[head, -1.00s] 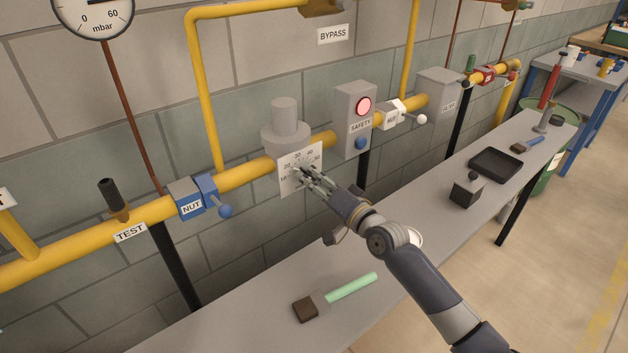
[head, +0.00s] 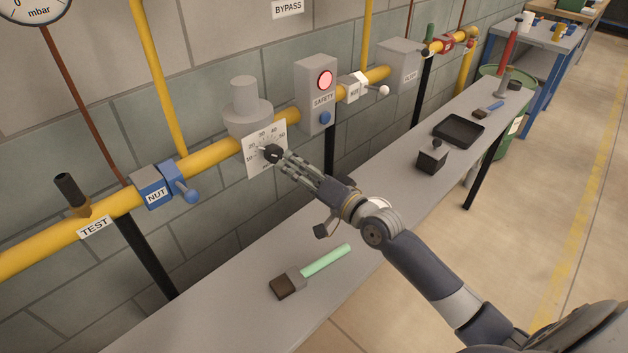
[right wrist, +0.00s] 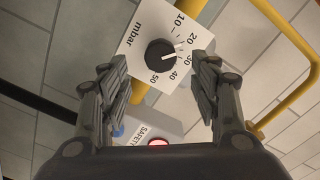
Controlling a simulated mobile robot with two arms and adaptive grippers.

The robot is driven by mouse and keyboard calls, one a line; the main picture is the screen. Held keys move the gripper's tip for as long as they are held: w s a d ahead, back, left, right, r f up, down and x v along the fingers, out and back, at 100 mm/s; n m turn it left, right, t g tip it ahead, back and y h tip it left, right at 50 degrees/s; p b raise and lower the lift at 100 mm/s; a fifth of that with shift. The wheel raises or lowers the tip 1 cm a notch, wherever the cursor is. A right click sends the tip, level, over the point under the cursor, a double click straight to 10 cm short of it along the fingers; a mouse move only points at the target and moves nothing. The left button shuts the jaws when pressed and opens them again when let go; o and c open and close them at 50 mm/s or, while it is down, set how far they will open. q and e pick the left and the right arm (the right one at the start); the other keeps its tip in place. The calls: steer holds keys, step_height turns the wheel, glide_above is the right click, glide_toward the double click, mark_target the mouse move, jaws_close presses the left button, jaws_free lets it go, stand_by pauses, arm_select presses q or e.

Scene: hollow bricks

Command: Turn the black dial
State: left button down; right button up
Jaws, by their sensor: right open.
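The black dial (head: 272,153) sits on a white scale plate (head: 252,164) marked in mbar, below a grey regulator body (head: 247,112) on the yellow pipe. In the right wrist view the dial (right wrist: 158,54) shows a white mark pointing near 30. My right gripper (head: 284,161) is open, its fingertips just short of the dial in the head view. In the right wrist view its fingers stand left and right of the dial, with nothing between them held. My left gripper is not in view.
The safety box (head: 317,95) with a lit red lamp stands right of the dial. A blue NUT valve (head: 163,187) is to its left. The bench (head: 370,226) below holds a green-handled brush (head: 310,270), a black block (head: 432,160) and a dark tray (head: 458,131).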

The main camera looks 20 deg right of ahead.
steer(key=shift+v, duration=2.95)
